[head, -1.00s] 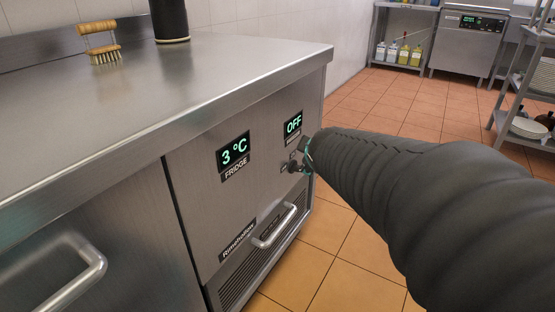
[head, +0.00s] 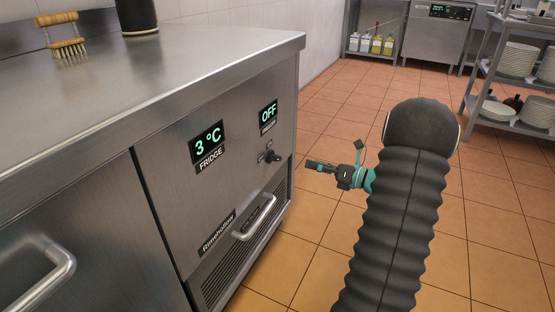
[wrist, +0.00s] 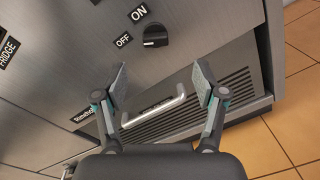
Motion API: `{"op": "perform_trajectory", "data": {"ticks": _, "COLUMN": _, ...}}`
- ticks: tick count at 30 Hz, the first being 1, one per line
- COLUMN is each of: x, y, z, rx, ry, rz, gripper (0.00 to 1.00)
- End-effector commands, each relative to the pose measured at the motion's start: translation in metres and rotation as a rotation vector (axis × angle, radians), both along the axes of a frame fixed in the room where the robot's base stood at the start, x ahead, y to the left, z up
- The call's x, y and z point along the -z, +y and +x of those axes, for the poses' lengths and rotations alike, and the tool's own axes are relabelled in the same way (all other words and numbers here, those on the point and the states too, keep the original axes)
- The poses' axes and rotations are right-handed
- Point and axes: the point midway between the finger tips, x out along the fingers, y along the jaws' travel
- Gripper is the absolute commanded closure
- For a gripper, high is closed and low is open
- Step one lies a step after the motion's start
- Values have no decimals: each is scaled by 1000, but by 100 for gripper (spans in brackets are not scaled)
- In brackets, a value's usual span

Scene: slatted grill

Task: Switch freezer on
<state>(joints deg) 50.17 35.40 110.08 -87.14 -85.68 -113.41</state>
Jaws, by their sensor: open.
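The freezer display (head: 269,113) glows OFF at the right end of the steel cabinet front. Below it is a small black knob (head: 271,157). In the wrist view the knob (wrist: 155,37) lies between and beyond the fingertips, with an OFF label (wrist: 123,40) to its left and an ON label (wrist: 139,13) above. Its pale mark is on its left side, towards OFF. My gripper (head: 312,166) is right of the cabinet front, apart from the knob. In the wrist view my gripper (wrist: 160,76) is open and empty.
The fridge display (head: 208,142) reads 3 °C. A brush (head: 62,38) and a dark cylinder (head: 137,14) stand on the counter.

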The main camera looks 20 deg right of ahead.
Motion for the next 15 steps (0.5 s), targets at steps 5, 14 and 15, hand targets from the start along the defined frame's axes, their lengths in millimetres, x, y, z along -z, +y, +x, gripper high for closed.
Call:
{"op": "perform_trajectory", "data": {"ticks": 5, "x": 10, "y": -2, "z": -11, "rx": -51, "ry": -47, "rz": -9, "gripper": 29}}
{"op": "perform_trajectory", "data": {"ticks": 14, "x": 9, "y": 24, "z": 20, "rx": -57, "ry": -50, "rz": -10, "gripper": 29}}
{"op": "perform_trajectory", "data": {"ticks": 15, "x": 8, "y": 29, "z": 26, "rx": -57, "ry": -51, "rz": -10, "gripper": 29}}
